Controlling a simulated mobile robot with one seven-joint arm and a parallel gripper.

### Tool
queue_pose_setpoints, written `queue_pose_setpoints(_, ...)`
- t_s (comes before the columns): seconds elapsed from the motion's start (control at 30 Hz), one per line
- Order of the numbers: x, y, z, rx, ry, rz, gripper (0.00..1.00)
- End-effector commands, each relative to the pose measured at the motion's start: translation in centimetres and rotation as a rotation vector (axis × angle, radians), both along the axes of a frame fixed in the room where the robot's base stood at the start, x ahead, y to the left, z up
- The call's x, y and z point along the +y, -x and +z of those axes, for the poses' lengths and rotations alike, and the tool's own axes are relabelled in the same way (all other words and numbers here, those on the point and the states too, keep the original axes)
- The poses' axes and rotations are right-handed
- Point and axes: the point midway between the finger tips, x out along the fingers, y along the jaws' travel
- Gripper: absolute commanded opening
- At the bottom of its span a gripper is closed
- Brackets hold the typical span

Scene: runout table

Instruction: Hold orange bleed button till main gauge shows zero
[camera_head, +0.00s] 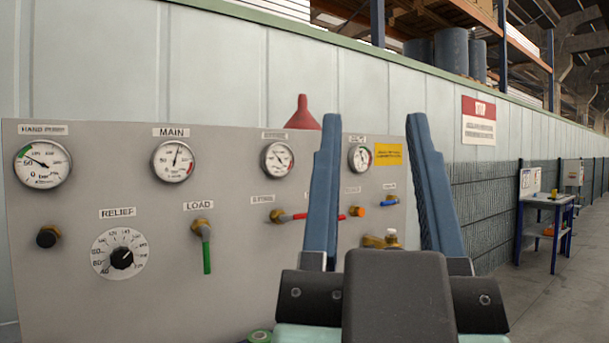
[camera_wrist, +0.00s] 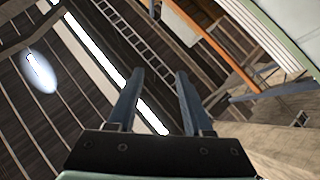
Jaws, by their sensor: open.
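The main gauge (camera_head: 173,160) is a round white dial under the MAIN label on the grey panel in the head view. Its needle points almost straight up, slightly right. The orange button (camera_head: 357,211) sits on the panel's right part, just right of a red lever's tip and seen between my gripper's fingers. My gripper (camera_head: 374,130) is open and empty, its two blue fingers raised in front of the panel's right side. It also shows open in the wrist view (camera_wrist: 156,85), which faces the roof and shelving, not the panel.
Around the button are a red lever (camera_head: 310,216), a blue-handled valve (camera_head: 390,201) and a brass fitting (camera_head: 383,241). A green-handled load valve (camera_head: 206,255) and a relief knob (camera_head: 121,258) are further left. A blue workbench (camera_head: 547,220) stands far right beside open floor.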

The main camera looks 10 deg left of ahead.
Motion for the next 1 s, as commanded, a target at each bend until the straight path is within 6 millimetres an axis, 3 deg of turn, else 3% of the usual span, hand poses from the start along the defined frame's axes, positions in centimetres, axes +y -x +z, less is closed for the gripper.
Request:
queue_pose_setpoints(0.13,0.0,0.0,0.0,0.0,0.0,0.0,0.51)
queue_pose_setpoints(0.27,0.0,0.0,0.4,0.0,0.0,0.0,0.27)
queue_pose_setpoints(0.4,0.0,0.0,2.2,0.0,0.0,0.0,0.02)
queue_pose_setpoints(0.43,0.0,0.0,2.9,0.0,0.0,0.0,0.0)
queue_pose_setpoints(0.8,0.1,0.0,13.0,-0.001,0.001,0.001,0.0)
queue_pose_setpoints(1.0,0.1,0.0,14.4,0.0,0.001,0.002,0.0)
